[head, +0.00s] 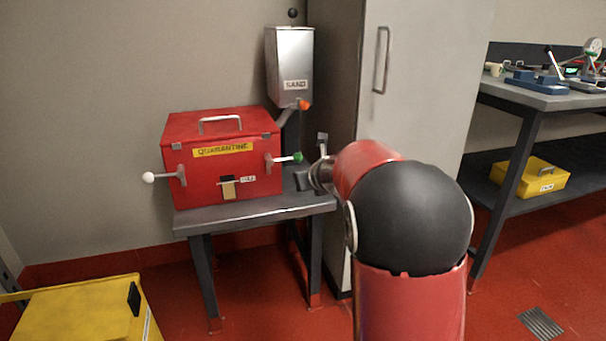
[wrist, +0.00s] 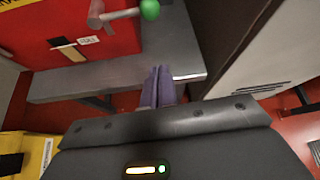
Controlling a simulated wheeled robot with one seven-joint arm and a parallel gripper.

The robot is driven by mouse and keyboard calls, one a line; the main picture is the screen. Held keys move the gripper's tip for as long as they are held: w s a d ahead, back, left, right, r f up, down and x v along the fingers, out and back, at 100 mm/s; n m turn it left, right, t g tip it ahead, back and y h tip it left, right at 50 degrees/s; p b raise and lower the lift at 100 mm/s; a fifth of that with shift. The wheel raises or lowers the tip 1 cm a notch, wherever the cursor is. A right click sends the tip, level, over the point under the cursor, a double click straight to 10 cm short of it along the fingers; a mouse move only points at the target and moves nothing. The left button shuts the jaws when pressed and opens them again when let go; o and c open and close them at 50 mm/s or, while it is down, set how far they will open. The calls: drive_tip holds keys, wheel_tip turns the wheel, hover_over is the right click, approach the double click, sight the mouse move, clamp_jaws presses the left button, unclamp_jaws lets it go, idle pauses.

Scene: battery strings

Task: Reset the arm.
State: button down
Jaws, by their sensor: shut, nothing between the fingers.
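My red and black arm (head: 405,215) reaches forward in the head view, in front of the grey cabinet. My gripper (wrist: 158,72) shows in the wrist view with its two fingers together and nothing between them. It points at the edge of the grey stand (wrist: 110,78), below the green-tipped lever (wrist: 149,10) of the red quarantine box. In the head view the fingers are hidden behind my arm; only part of the wrist shows by the right end of the stand.
A tall grey cabinet (head: 420,80) stands close on the right. A yellow box (head: 80,312) is at the lower left. A workbench (head: 540,97) is at the right.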

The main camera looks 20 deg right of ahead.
drive_tip(key=s+r+m+g+h, duration=0.15)
drive_tip(key=s+r+m, duration=0.25)
drive_tip(key=s+m, duration=0.6)
drive_tip(key=s+r+m+h, duration=0.3)
drive_tip(key=s+m, duration=0.6)
drive_tip(key=m, duration=0.2)
drive_tip(key=s+a+f+m+g+y, duration=0.1)
drive_tip(key=s+a+f+m, duration=0.2)
drive_tip(key=s+m, duration=0.2)
drive_tip(key=s+a+f+m+g+y, duration=0.2)
drive_tip(key=s+m, duration=0.3)
drive_tip(key=s, duration=0.4)
drive_tip(key=s+a+f+m+g+y, duration=0.2)
drive_tip(key=s+a+f+m, duration=0.1)
drive_tip(key=s, duration=0.4)
drive_tip(key=a+m, duration=0.1)
drive_tip(key=m, duration=0.1)
drive_tip(key=shift+a+f+m+p, duration=0.35)
drive_tip(key=shift+a+f+m, duration=0.05)
drive_tip(key=shift+s, duration=0.1)
